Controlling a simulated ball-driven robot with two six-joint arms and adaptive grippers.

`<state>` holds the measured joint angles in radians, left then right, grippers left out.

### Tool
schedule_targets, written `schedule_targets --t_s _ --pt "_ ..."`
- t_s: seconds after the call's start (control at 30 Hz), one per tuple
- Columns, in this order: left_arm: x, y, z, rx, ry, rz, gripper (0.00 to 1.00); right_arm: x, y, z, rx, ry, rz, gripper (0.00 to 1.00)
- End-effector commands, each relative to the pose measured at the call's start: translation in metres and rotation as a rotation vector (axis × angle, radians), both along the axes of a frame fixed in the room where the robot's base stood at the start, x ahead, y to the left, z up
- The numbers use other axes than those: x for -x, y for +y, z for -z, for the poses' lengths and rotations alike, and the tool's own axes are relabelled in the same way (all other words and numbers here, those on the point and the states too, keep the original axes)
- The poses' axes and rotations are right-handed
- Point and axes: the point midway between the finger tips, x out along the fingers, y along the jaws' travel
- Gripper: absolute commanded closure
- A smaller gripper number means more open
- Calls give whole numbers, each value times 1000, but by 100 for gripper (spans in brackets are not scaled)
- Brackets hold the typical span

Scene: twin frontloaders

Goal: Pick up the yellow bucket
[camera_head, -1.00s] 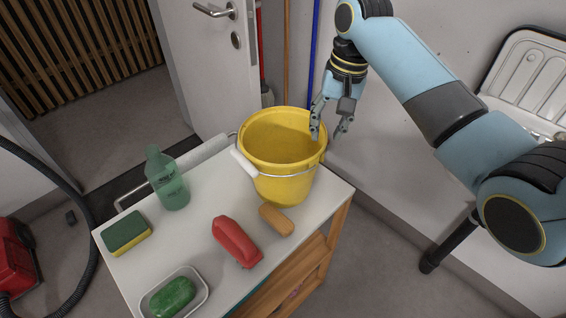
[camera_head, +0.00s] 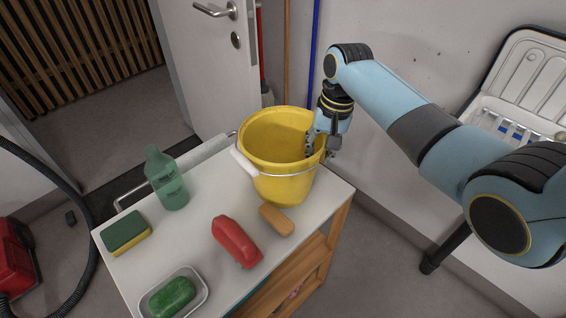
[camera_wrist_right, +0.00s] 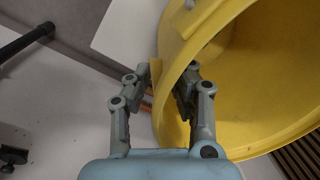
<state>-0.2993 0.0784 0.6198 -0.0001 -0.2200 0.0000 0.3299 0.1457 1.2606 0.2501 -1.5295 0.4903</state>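The yellow bucket (camera_head: 283,184) stands upright on the white top of a cart, with its wire handle folded down and a white grip at its left. My right gripper (camera_head: 320,153) is at the bucket's right rim. It points down, one finger inside and one outside the wall. The right wrist view shows the rim of the bucket (camera_wrist_right: 238,112) passing between the fingertips of the right gripper (camera_wrist_right: 168,80). The fingers look open, with the wall between them. My left gripper is not in view.
On the cart top (camera_head: 200,237) are a green bottle (camera_head: 168,182), a sponge (camera_head: 126,232), a red brush (camera_head: 236,242), a wooden-coloured block (camera_head: 276,220) and a dish (camera_head: 204,292) with green soap.

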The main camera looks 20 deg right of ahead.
Motion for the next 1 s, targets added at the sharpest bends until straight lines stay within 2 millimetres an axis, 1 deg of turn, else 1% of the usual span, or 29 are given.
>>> schedule_targets --t_s 0.03,0.1,0.13,0.67,0.77,0.87,0.97,1.0 --pt "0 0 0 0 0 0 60 0 0 0 0 0 0 89" --pt "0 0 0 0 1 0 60 0 0 0 0 0 0 98" --pt "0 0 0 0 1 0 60 0 0 0 0 0 0 100" --pt "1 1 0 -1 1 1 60 0 0 -2 1 -1 0 100" --pt "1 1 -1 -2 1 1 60 -1 0 -7 0 -2 0 100" --pt "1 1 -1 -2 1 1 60 -1 0 -19 0 -4 0 100" --pt "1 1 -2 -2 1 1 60 -2 -1 -36 0 -6 1 100" --pt "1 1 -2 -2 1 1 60 -2 0 -45 0 -6 0 100"
